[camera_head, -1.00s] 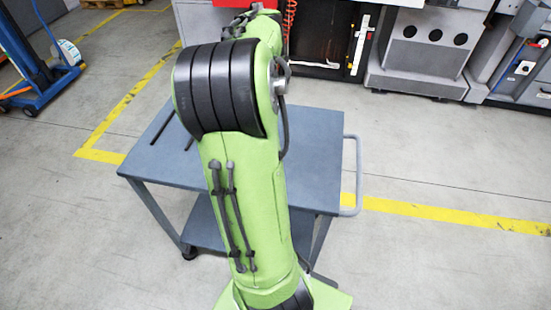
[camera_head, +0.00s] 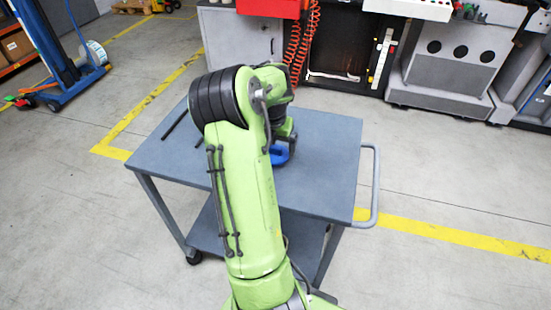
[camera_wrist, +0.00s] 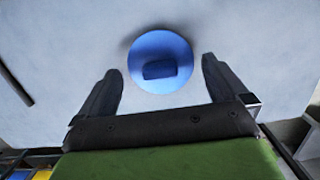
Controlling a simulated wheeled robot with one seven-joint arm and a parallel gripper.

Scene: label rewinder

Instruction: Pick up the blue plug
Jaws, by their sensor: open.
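The blue plug (camera_wrist: 160,48) is a round blue disc with a darker raised block at its middle, lying on the grey table (camera_wrist: 270,60). In the wrist view it sits just beyond and between the two fingertips of my gripper (camera_wrist: 163,82), apart from both. My gripper is open and empty, pointing down over the table. In the head view the plug (camera_head: 281,153) shows partly beside the end of my arm, and the rest is hidden behind the arm. The fingers are hidden there.
The table is a grey cart (camera_head: 330,185) with a lower shelf and a handle (camera_head: 374,190) at right. Dark rods (camera_head: 174,125) lie on its left part. The right part of the top is clear. Machines stand behind.

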